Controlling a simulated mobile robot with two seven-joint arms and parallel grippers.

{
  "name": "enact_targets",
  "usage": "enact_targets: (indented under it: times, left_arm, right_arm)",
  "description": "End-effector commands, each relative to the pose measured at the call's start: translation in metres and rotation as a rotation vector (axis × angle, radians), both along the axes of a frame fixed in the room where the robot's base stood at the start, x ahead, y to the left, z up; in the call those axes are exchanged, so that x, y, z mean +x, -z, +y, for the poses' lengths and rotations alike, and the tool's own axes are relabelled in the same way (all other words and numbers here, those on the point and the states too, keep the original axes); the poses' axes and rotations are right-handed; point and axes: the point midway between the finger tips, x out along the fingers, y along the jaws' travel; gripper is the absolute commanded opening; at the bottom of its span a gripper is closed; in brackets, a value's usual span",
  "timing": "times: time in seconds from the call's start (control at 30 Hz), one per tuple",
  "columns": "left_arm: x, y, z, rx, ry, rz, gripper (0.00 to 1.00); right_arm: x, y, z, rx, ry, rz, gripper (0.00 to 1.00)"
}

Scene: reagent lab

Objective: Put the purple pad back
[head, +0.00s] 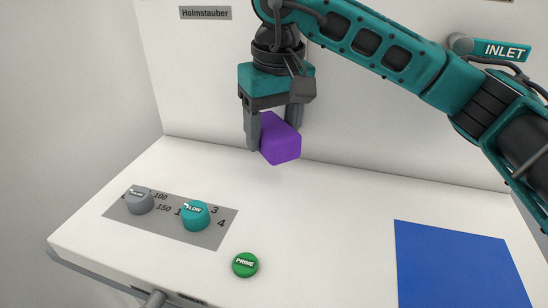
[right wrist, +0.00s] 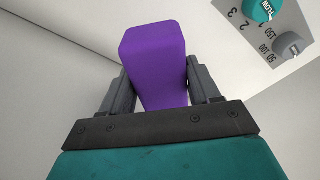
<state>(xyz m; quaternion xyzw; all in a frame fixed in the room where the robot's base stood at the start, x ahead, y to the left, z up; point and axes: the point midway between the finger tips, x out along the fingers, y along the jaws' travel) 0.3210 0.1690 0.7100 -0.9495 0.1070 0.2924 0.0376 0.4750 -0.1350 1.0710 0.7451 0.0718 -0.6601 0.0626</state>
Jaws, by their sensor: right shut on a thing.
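The purple pad (head: 281,140) is a purple block held between the fingers of my right gripper (head: 272,135). The gripper is shut on it and points down, above the back part of the white bench. In the right wrist view the pad (right wrist: 155,60) sits between the two grey fingers of the right gripper (right wrist: 158,85), its far end sticking out beyond them. I cannot tell exactly how far the pad is above the surface. My left gripper is not in view.
A grey panel (head: 215,236) at the left carries a grey knob (head: 139,201) and a teal FLOW knob (head: 195,216). A green PRIME button (head: 245,265) is at the front. A blue square (head: 460,268) lies at the right, bare. The bench (head: 330,225) between is clear.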

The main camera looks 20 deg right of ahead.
Motion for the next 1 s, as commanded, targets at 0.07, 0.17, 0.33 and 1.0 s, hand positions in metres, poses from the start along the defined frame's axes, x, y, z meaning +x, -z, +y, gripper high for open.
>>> enact_targets:
  times: [0.07,0.17,0.33,1.0]
  left_arm:
    - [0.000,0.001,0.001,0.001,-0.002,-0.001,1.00]
    - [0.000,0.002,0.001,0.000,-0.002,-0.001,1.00]
    - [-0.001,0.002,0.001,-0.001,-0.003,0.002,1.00]
    - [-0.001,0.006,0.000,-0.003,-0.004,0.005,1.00]
  right_arm:
    - [0.004,0.011,-0.003,-0.001,-0.002,0.003,0.33]
    - [0.003,0.023,-0.003,-0.002,-0.002,0.002,0.33]
    - [0.003,0.034,-0.002,0.000,-0.001,0.001,0.33]
    - [0.006,0.075,-0.004,0.000,0.000,-0.001,0.33]
